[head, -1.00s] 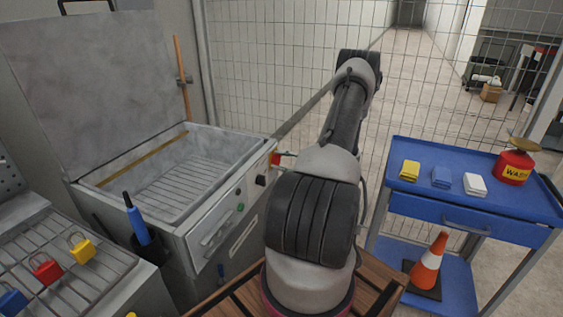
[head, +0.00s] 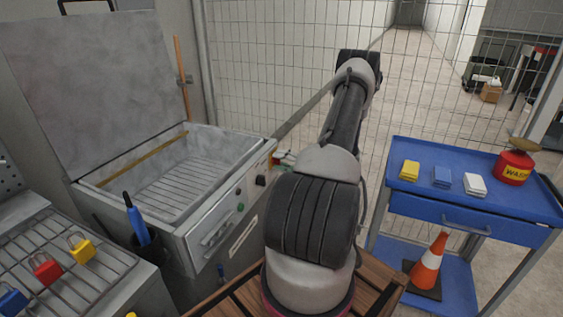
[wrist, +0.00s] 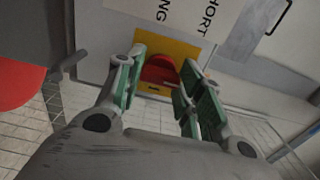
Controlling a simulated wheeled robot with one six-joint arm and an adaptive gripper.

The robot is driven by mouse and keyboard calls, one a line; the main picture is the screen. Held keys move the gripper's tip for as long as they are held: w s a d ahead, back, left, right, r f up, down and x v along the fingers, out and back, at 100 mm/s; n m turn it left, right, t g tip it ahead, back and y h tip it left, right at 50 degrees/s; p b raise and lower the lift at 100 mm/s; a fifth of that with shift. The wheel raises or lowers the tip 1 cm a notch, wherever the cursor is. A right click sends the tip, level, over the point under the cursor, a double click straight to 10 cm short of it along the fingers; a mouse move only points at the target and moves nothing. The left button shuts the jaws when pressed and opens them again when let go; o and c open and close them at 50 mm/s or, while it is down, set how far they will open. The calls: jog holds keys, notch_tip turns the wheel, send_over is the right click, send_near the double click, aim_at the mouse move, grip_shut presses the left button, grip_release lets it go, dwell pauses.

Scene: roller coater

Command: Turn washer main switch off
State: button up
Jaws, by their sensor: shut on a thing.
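The washer (head: 205,215) is a grey open-topped tank with a raised lid at the left of the head view. Its main switch is a red knob (wrist: 160,70) on a yellow plate (wrist: 168,48) in the wrist view. My gripper (wrist: 162,78) has its green-padded fingers on either side of the red knob and is shut on it. In the head view, my gripper (head: 284,160) shows only partly at the washer's right end, behind my arm. The switch is mostly hidden there. The knob's exact angle is hard to tell.
Black and green buttons (head: 240,207) sit on the washer's front. A blue cart (head: 480,205) with cloths and a red can (head: 514,167) stands right, an orange cone (head: 429,262) on its lower shelf. A wire fence (head: 290,70) stands behind. Padlocks (head: 47,268) lie on the left rack.

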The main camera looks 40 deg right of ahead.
jog(key=shift+f, duration=0.1)
dwell(0.3)
jog(key=o, duration=1)
jog(key=v, duration=0.7)
jog(key=shift+s, duration=0.25)
